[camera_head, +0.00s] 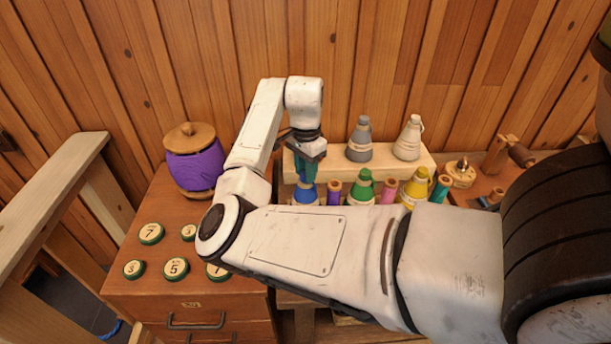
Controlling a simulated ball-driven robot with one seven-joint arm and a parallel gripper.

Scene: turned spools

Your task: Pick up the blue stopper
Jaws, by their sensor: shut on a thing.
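The blue stopper (304,195) is in the row on the lower front step of the wooden rack, at its left end. Its lower part shows as a blue cone shape; its top is hidden by the gripper. My gripper (307,174) points down from above, with its fingers shut around the top of the blue stopper. The stopper looks upright, and I cannot tell whether its base touches the step. My forearm hides part of the row's lower edge.
The rack (436,160) also holds a grey stopper (361,142), a cream one (408,140), a green one (362,188), a yellow one (414,188) and small coloured spools between. A purple spool (195,168) and numbered discs (176,267) are on the left cabinet.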

